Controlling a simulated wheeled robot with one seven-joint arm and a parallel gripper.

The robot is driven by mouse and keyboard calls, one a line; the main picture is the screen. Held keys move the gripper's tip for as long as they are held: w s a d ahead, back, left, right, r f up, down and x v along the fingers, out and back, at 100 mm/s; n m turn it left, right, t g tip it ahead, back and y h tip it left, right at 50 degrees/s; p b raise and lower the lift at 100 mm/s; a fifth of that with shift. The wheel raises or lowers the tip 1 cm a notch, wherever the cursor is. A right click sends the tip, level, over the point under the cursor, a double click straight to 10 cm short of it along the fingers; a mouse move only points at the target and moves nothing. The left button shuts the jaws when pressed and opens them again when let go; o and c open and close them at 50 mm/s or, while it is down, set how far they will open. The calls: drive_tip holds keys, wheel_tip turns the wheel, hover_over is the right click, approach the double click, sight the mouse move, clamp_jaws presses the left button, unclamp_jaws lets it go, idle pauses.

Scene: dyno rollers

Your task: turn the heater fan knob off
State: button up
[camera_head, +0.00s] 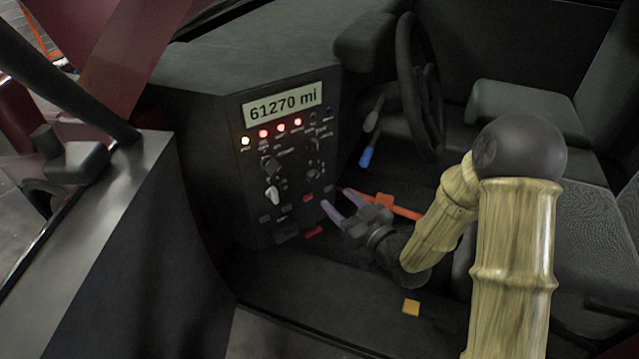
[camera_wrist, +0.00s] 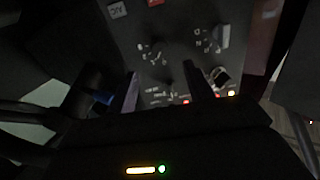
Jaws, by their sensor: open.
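The dashboard panel (camera_head: 290,215) carries several knobs. On its left are a black knob (camera_head: 270,166) and, below it, a pale knob (camera_head: 272,195). On its right are an upper dark knob (camera_head: 314,145) and a lower dark knob (camera_head: 313,172). The labels are too small to tell which is the heater fan knob. My gripper (camera_head: 335,197) is open and empty, with purple fingers, by the panel's lower right corner. In the wrist view the panel appears upside down, with the pale knob (camera_wrist: 223,36) and lower dark knob (camera_wrist: 158,52) beyond my fingers (camera_wrist: 167,84).
A lit display (camera_head: 284,103) reads 61270 mi above a row of lights. A steering wheel (camera_head: 419,85) and a blue-tipped stalk (camera_head: 366,156) stand to the right. An orange-red lever (camera_head: 402,209) lies behind my gripper. A yellow square (camera_head: 411,307) lies on the floor.

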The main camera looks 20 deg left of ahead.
sight(317, 179)
drive_tip(key=x, duration=0.9)
drive_tip(key=c, duration=1)
